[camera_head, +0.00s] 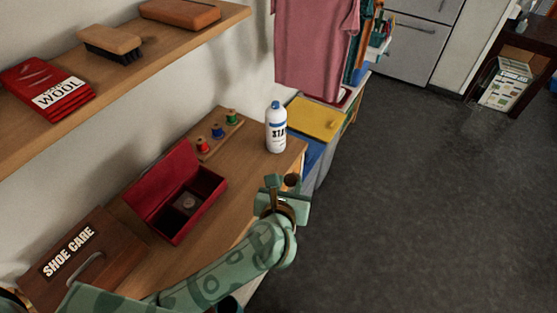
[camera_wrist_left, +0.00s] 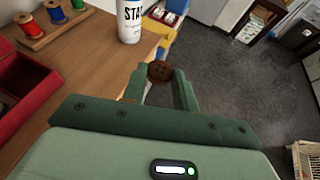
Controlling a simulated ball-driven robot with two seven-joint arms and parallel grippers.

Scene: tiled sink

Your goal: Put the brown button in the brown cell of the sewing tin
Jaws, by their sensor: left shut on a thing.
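My left gripper (camera_head: 285,184) is shut on the brown button (camera_wrist_left: 160,71), a round, dark brown disc held between its fingertips. The button also shows in the head view (camera_head: 292,181), at the table's right edge. The sewing tin (camera_head: 207,213) is a red box with its lid raised, standing on the wooden table to the left of the gripper. A small greyish round thing (camera_head: 188,203) lies inside it; the cell colours are too dark to tell. The tin's edge also shows at the left of the left wrist view (camera_wrist_left: 22,85). My right gripper is not in view.
A rack of colored thread spools (camera_head: 217,132) and a white starch bottle (camera_head: 276,130) stand at the back of the table. A shoe care box (camera_head: 75,262) is at the near left. A wall shelf (camera_head: 120,60) overhangs the left. Bare table lies between tin and gripper.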

